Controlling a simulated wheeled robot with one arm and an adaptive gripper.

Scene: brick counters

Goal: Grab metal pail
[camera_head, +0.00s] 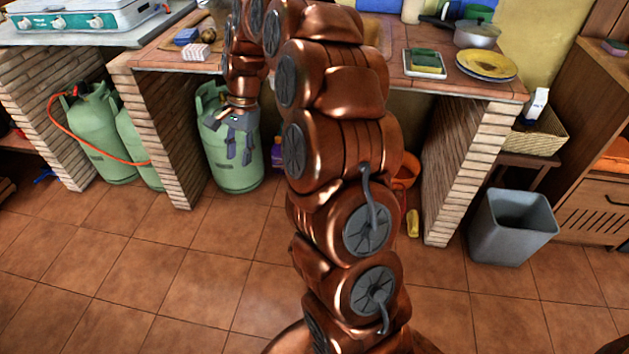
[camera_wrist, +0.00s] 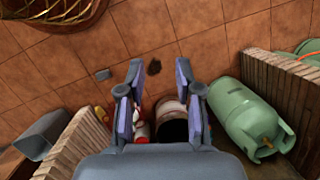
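My gripper (camera_wrist: 160,95) is open and empty in the wrist view, with its two fingers well apart. A round, pale pail-like container (camera_wrist: 171,110) with a dark open mouth shows between and beyond the fingers, nearer the right finger; it looks like the metal pail. The gripper's base hides its lower part in the picture. In the head view my gripper (camera_head: 239,150) hangs in front of a green gas cylinder, fingers pointing down. I cannot make out the pail there; my arm covers the middle of the space under the counter.
Green gas cylinders (camera_head: 232,165) stand left under the counter; one also shows in the wrist view (camera_wrist: 250,118). Brick pillars (camera_head: 468,170) flank the space. An orange bucket (camera_head: 405,172) shows partly behind my arm. A grey bin (camera_head: 511,226) stands right. The front floor is clear.

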